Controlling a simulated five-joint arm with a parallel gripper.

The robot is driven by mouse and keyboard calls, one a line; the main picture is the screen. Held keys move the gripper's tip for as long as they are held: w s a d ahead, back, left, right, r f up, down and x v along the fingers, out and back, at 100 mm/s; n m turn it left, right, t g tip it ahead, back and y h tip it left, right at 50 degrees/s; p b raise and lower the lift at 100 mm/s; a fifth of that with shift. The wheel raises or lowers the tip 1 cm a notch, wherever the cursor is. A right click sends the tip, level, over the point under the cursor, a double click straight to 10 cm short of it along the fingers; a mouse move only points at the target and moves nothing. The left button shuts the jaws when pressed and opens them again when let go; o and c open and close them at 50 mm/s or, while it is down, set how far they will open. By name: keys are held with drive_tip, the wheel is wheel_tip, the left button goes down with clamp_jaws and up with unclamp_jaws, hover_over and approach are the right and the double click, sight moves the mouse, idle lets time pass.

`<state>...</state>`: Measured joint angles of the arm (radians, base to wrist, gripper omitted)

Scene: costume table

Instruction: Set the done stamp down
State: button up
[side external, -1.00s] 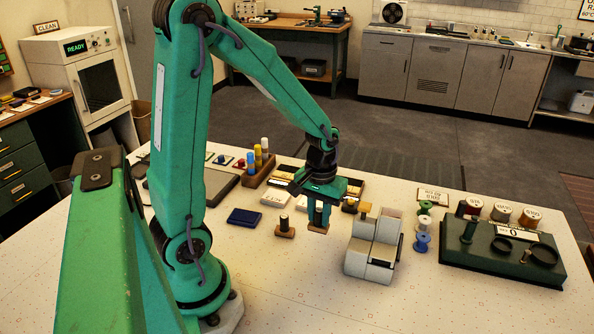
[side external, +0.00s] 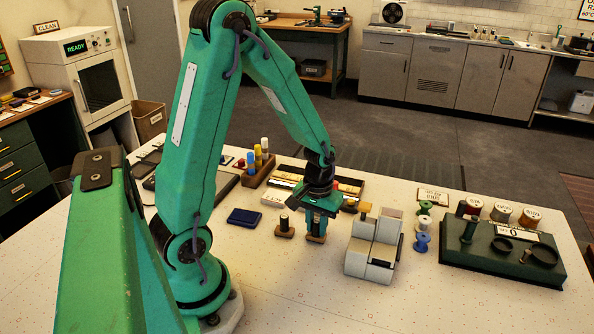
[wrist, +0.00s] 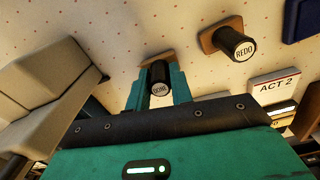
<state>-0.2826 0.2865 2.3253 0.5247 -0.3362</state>
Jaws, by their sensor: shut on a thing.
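The done stamp (wrist: 159,88) has a black handle with a white DONE cap and a wooden base. In the side view, its base (side external: 315,239) is upright at about table level; I cannot tell whether it touches the table. My gripper (side external: 316,226) is shut on its handle, pointing down, and partly hides it. The gripper's fingers (wrist: 160,88) flank the handle in the wrist view. The similar redo stamp (side external: 284,230) stands close by on the left, apart from it; its REDO cap (wrist: 243,47) shows in the wrist view.
A grey block-shaped device (side external: 374,250) stands close on the right. A dark blue pad (side external: 244,217) lies at left. Behind are an open tray (side external: 358,185) and a holder with coloured bottles (side external: 257,177). Spools (side external: 422,225) stand farther right. The table in front is clear.

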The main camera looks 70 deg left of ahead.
sight(317, 222)
drive_tip(key=shift+f, duration=0.15)
drive_tip(key=o, duration=0.8)
wheel_tip(317, 222, up, 12)
idle(0.9)
drive_tip(key=shift+d+r, duration=0.1)
drive_tip(key=shift+r, duration=0.15)
